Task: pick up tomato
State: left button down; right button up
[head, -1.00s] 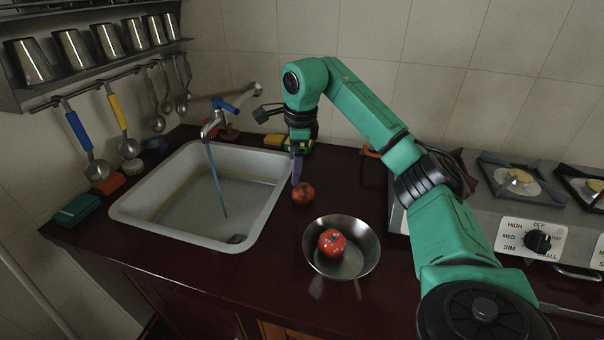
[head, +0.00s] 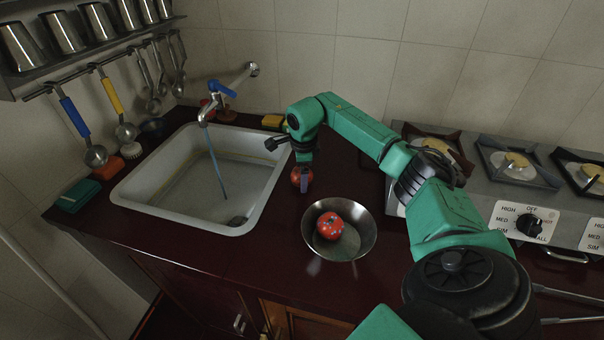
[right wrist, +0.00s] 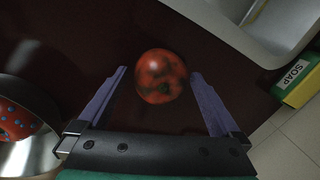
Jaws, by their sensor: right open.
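A red tomato with dark patches (head: 297,177) sits on the dark red counter between the sink and the steel bowl. It also shows in the right wrist view (right wrist: 160,76), between the tips of two purple fingers. My right gripper (head: 303,178) is open and points down over the tomato; in the right wrist view the fingers (right wrist: 158,90) stand to either side of it with gaps. The finger partly hides the tomato in the head view. My left gripper is not in view.
A steel bowl (head: 363,240) holding a red spotted ball-like object (head: 330,226) stands close in front. The white sink (head: 250,222) with a faucet (head: 210,108) is left. The stove (head: 520,190) is right. A yellow-green soap box (right wrist: 298,82) lies behind.

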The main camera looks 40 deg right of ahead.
jog(key=shift+c, duration=1.2)
jog(key=c, duration=1.1)
